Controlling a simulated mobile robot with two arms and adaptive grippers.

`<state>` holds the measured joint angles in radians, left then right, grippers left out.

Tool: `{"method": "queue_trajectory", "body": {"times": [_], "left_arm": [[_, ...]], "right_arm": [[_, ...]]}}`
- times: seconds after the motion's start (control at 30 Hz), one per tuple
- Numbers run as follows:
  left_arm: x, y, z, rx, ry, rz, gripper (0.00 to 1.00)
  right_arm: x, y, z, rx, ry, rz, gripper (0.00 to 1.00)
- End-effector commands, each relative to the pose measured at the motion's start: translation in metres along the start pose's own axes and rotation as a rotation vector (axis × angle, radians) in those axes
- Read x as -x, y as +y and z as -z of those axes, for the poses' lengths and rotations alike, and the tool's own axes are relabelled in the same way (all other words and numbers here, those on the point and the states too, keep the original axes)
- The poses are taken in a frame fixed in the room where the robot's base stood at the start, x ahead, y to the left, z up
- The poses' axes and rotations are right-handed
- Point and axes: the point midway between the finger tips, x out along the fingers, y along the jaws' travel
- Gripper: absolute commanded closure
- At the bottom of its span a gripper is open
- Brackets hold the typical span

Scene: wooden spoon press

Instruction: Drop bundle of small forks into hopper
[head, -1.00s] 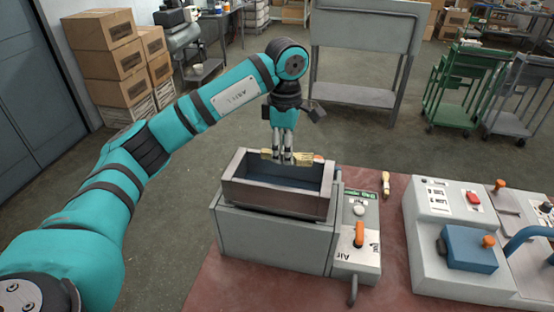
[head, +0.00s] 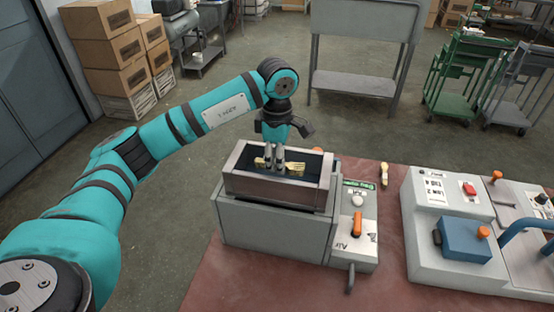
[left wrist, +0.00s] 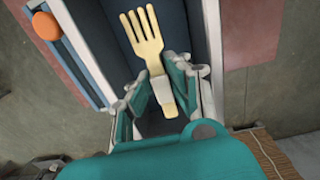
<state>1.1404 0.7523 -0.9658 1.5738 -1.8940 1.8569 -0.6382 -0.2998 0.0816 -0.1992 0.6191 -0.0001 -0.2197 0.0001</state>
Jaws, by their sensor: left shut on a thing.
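My left gripper (head: 276,164) points down into the mouth of the grey hopper (head: 262,189) in the head view. It is shut on the bundle of small wooden forks (head: 296,168), which lies across the fingers at about rim level. In the left wrist view the bundle (left wrist: 145,40) shows fork tines and a pale band around its middle, between the fingers (left wrist: 162,90). The dark hopper inside lies behind it. I cannot tell whether the bundle touches the hopper. My right gripper is not in view.
A control panel with an orange handle (head: 357,222) is on the hopper's right side. Another small wooden bundle (head: 384,175) lies on the red table (head: 390,215) behind it. A grey machine with a blue block (head: 466,240) stands at the right.

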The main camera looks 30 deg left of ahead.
Motion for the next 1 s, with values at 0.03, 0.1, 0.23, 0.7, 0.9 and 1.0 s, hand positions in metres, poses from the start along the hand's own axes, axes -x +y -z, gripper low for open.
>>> {"method": "queue_trajectory", "body": {"times": [0.03, 0.1, 0.23, 0.7, 0.9, 1.0], "left_arm": [[-0.003, 0.0, 0.0, 0.001, 0.0, 0.0, 1.0], [-0.005, 0.0, 0.0, 0.001, 0.0, 0.0, 1.0], [-0.005, 0.0, 0.0, 0.001, 0.0, -0.001, 1.0], [-0.004, 0.0, 0.0, 0.0, 0.0, 0.0, 0.62], [0.013, 0.001, 0.0, 0.0, -0.001, -0.002, 0.62], [0.029, 0.001, -0.001, 0.0, -0.003, -0.006, 0.62]], "right_arm": [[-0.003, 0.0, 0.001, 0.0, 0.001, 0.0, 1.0], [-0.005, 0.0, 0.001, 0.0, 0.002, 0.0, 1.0], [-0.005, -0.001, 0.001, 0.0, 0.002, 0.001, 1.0], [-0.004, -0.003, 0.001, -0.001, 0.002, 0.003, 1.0], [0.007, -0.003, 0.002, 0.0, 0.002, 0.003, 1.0], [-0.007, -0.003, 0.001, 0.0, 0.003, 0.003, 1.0]]}}
